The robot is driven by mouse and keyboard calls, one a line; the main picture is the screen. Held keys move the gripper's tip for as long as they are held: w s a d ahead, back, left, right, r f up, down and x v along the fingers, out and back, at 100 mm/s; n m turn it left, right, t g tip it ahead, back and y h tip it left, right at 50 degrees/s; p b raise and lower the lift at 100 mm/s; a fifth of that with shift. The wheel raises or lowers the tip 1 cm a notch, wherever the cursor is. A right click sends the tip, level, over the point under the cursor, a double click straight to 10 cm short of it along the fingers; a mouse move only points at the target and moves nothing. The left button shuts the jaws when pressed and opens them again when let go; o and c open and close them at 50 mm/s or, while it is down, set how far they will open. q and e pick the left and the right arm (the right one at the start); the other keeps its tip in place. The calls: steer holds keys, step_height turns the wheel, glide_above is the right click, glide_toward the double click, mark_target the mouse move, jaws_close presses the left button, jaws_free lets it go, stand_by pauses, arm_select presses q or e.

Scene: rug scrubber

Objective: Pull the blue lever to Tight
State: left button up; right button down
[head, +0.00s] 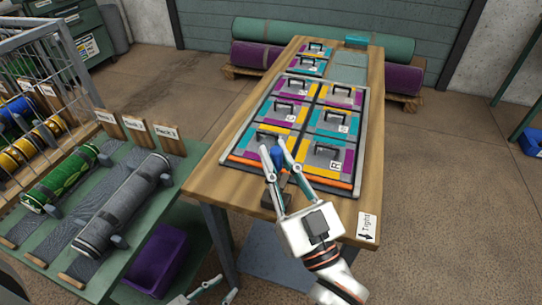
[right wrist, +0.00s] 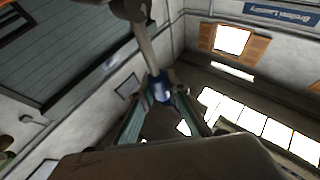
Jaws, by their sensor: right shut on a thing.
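In the right wrist view the blue lever top (right wrist: 160,88) sits between the two fingertips. The lever's lower part is partly hidden by my right fingers. A white label reading "Tight" (head: 368,226) with an arrow toward the near edge lies at the table's near right corner. My left gripper (head: 212,289) is only partly in view at the bottom edge, away from the lever.
The framed panel holds several coloured tiles with black handles. A green bench (head: 115,265) with rolled rugs (head: 122,205) stands at the left, a purple bin (head: 160,260) below it. Rolled rugs (head: 300,35) lie behind the table.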

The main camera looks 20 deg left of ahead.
steer(key=shift+d, duration=0.1)
stand_by(0.3)
steer(key=c, duration=1.9)
jaws_free()
steer(key=v, duration=1.2)
